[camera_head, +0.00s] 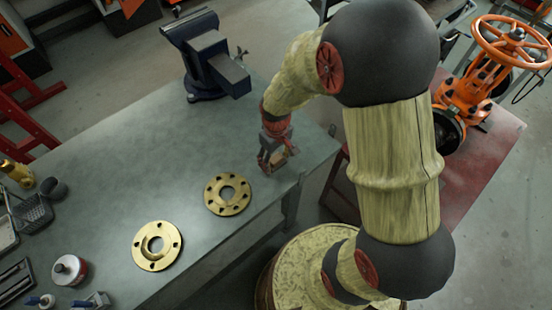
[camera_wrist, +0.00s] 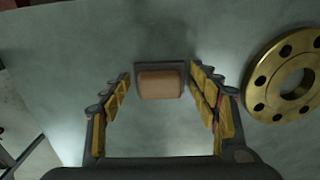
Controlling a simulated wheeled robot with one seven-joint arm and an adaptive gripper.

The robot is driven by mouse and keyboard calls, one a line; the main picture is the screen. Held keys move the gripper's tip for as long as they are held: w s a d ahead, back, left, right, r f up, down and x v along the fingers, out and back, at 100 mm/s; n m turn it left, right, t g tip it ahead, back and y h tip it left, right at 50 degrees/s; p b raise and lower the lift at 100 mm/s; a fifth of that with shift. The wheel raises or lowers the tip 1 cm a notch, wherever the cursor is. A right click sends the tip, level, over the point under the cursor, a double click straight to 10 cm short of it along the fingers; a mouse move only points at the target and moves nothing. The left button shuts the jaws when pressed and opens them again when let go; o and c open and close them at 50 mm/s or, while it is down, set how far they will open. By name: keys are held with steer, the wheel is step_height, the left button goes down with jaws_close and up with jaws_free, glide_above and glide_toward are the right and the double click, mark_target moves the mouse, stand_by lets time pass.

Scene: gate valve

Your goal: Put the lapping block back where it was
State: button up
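The lapping block (camera_wrist: 160,83) is a small tan-brown block with a dark grey edge around it. In the wrist view it lies straight ahead, between the two fingertips, with a narrow gap showing on each side. My gripper (camera_head: 274,161) is low over the workbench (camera_head: 190,130) near its right edge, fingers pointing down. In the wrist view its yellow-padded fingers are spread apart. In the head view the fingers mostly hide the block; I cannot tell whether it touches the bench.
Two brass flanges lie on the bench, one near my gripper (camera_head: 228,194) and one farther left (camera_head: 157,245). A dark blue vise (camera_head: 207,60) stands at the back. An orange gate valve (camera_head: 480,80) is at the right. The middle of the bench is clear.

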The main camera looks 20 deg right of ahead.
steer(key=shift+o, duration=0.4)
step_height(320, 180, up, 12)
steer(key=p, duration=0.4)
step_height(320, 180, up, 14)
steer(key=f+m+t, duration=0.1)
steer(key=m+t, duration=0.1)
steer(key=t, duration=0.1)
glide_above(276, 158)
steer(key=s, duration=0.5)
steer(key=s+r+m+t, duration=0.1)
steer(key=s+r+t, duration=0.1)
steer(key=s+r, duration=0.7)
steer(key=shift+m+t, duration=0.3)
